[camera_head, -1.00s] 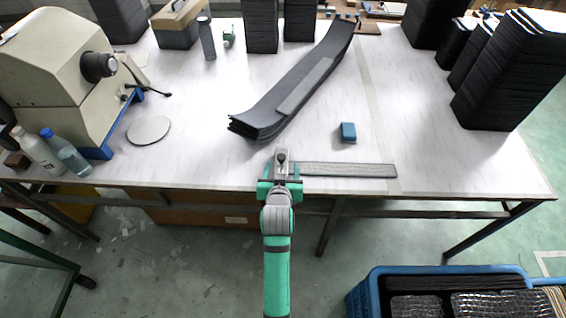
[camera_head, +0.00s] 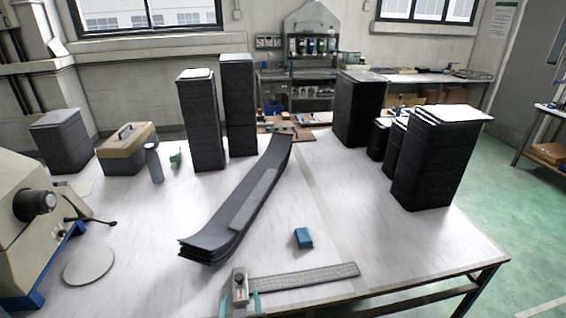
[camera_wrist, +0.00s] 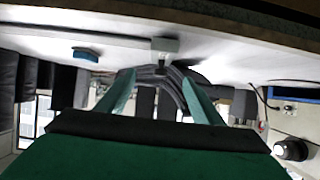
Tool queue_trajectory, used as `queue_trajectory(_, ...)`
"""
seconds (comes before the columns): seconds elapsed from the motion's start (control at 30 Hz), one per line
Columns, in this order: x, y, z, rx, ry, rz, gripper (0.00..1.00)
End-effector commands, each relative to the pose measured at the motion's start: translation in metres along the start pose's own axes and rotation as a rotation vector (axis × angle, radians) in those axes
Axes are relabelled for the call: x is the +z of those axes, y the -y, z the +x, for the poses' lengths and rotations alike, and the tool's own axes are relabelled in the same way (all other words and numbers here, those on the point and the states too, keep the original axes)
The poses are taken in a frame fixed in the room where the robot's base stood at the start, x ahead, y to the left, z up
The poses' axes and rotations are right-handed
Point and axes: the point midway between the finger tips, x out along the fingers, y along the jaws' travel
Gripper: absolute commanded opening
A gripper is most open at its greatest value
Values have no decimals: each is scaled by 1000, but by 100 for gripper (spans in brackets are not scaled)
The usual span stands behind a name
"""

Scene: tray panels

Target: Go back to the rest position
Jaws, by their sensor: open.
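My gripper (camera_head: 240,304) is at the bottom edge of the head view, at the table's front edge, with its two teal fingers apart. In the wrist view, which looks upside down, the open fingers (camera_wrist: 159,88) have nothing between their tips. A long grey ruler-like tool (camera_head: 305,278) lies flat along the front of the table. Its grey block end (camera_head: 239,283) is just beyond my fingers and also shows in the wrist view (camera_wrist: 165,46). I cannot tell whether a finger touches it. Most of my arm is out of the head view.
A blue block (camera_head: 304,238) lies behind the ruler. A stack of long dark curved panels (camera_head: 225,222) crosses the table's middle. Tall dark stacks (camera_head: 428,165) stand at right and back. A beige machine (camera_head: 22,225) and round disc (camera_head: 89,266) are at left. Bare white tabletop lies between.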

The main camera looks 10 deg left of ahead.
Motion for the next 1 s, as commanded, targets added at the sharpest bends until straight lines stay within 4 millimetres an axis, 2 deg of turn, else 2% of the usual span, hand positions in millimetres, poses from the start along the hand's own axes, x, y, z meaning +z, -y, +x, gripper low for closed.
queue_trajectory(0.17, 29, -12, -14, 16, -5, 5, 61)
queue_trajectory(0.37, 79, -34, -53, 50, -33, 16, 61)
queue_trajectory(0.5, 108, -46, -86, 74, -56, 25, 61)
queue_trajectory(0.7, 142, -59, -139, 111, -87, 37, 61)
queue_trajectory(1.0, 173, -67, -227, 171, -135, 59, 61)
